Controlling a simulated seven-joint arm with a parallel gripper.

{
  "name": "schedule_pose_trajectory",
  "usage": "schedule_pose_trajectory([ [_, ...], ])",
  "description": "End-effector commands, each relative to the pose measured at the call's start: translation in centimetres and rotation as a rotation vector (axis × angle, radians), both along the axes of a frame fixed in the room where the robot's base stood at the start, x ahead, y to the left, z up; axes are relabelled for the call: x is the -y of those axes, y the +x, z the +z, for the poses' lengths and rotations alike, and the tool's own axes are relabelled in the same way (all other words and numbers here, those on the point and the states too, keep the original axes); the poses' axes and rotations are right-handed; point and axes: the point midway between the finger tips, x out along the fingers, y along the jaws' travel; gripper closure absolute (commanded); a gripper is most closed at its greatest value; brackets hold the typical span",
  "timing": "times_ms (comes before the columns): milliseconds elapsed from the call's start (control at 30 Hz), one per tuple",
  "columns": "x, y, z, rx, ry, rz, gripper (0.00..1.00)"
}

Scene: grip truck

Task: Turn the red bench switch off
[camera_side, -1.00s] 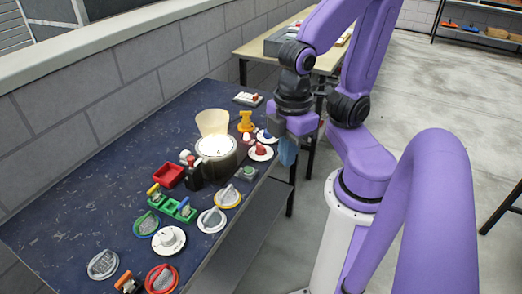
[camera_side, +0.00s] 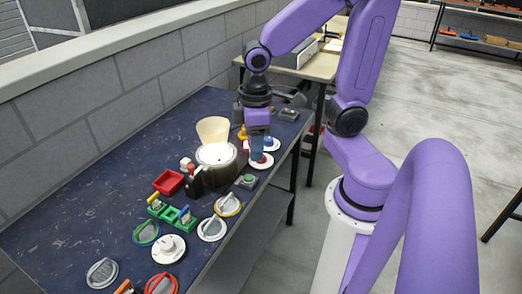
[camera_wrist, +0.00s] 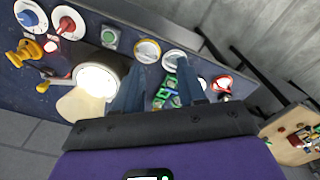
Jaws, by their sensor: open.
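Several red-marked controls are on the blue bench, and I cannot tell for sure which is the red bench switch. A red knob on a round white plate (camera_side: 262,161) is at the bench's right edge and shows in the wrist view (camera_wrist: 67,22). A red-ringed dial with a grey handle (camera_side: 162,284) is at the near end and shows small in the wrist view (camera_wrist: 222,83). My gripper (camera_side: 257,154) points down, open and empty, over or just behind the red knob; the side view does not show if they touch. In the wrist view its fingers (camera_wrist: 160,66) are spread apart.
A bright lamp (camera_side: 216,154), red tray (camera_side: 168,182), green-based toggles (camera_side: 178,215), green button (camera_side: 246,181), yellow-ringed dial (camera_side: 228,205) and grey dial (camera_side: 212,228) crowd the bench. A blue knob (camera_side: 268,142) is close to my gripper. The bench's far left is clear.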

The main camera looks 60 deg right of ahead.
Motion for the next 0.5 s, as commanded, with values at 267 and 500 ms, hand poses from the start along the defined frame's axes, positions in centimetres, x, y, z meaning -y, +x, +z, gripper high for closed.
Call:
schedule_pose_trajectory([
  [267, 5.3, 5.6, -0.8, -0.008, -0.004, -0.367, 0.60],
  [500, 11.4, 8.7, -1.7, -0.015, -0.005, -0.675, 0.60],
])
